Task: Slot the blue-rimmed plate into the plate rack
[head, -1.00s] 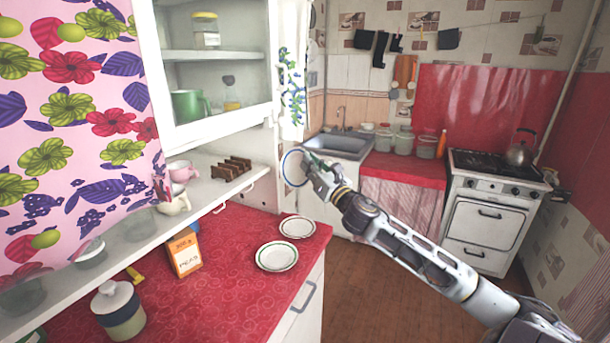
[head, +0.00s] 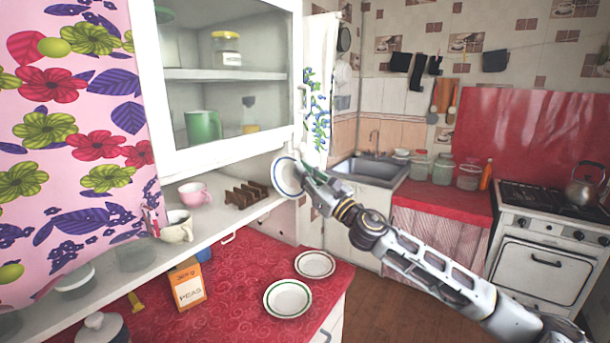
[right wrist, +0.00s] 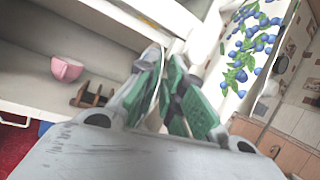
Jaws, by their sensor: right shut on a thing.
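The blue-rimmed plate (head: 287,176) is held on edge, upright, in my right gripper (head: 304,177), beside the front edge of the cupboard shelf. In the right wrist view the green-padded fingers (right wrist: 172,98) are closed around the plate, which shows only as a thin pale edge. The brown wooden plate rack (head: 246,194) stands on the shelf, just left of the plate, with its slots empty. It also shows in the right wrist view (right wrist: 90,96), left of the fingers. The plate and the rack are apart. My left gripper is not in view.
A pink cup (head: 194,195) and a cream cup (head: 177,227) stand left of the rack on the shelf (head: 219,220). A glass-doored cabinet (head: 230,144) hangs above. Two plates, one green-rimmed (head: 288,299), and a peas box (head: 188,284) are on the red counter below.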

